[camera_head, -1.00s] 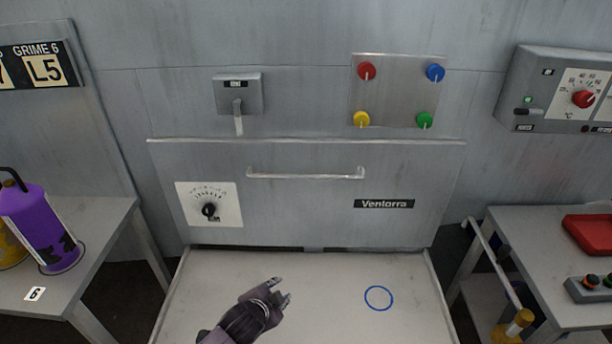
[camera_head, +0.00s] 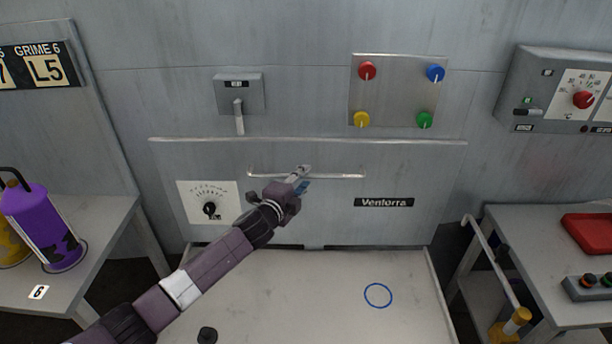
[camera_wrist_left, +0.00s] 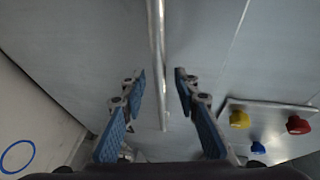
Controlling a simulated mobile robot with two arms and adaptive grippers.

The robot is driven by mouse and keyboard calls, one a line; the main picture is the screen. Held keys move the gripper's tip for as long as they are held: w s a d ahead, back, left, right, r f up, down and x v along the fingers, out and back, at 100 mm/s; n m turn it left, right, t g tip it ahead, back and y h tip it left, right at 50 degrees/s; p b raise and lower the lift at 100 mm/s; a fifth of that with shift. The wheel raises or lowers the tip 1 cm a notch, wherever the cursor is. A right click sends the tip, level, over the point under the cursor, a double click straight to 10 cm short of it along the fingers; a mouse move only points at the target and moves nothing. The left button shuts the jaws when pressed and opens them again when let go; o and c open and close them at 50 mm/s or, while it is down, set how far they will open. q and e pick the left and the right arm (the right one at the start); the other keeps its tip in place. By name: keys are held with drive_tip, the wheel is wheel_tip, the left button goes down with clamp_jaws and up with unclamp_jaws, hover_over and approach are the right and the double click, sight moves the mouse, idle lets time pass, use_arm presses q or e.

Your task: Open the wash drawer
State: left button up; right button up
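The wash drawer's grey front (camera_head: 330,222) is shut flush in the machine, with a Ventorra label and a dial. Its pale horizontal bar handle (camera_head: 335,176) runs across the upper part. My left gripper (camera_head: 301,180) is at the handle's left half in the head view. In the left wrist view, the gripper (camera_wrist_left: 158,82) has its two blue-padded fingers spread apart. The handle bar (camera_wrist_left: 157,60) runs in the gap between them, with clear space on both sides. Whether the bar lies fully between the fingertips in depth is hard to tell. My right gripper is not in view.
A lever box (camera_head: 238,95) and a panel with coloured knobs (camera_head: 395,92) sit above the drawer. A pale surface with a blue ring (camera_head: 378,296) lies below it. Side tables stand left, with a purple bottle (camera_head: 45,225), and right, with a red tray (camera_head: 590,238).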

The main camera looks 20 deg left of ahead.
use_arm(q)
drive_tip(key=shift+x, duration=1.1)
clamp_jaws()
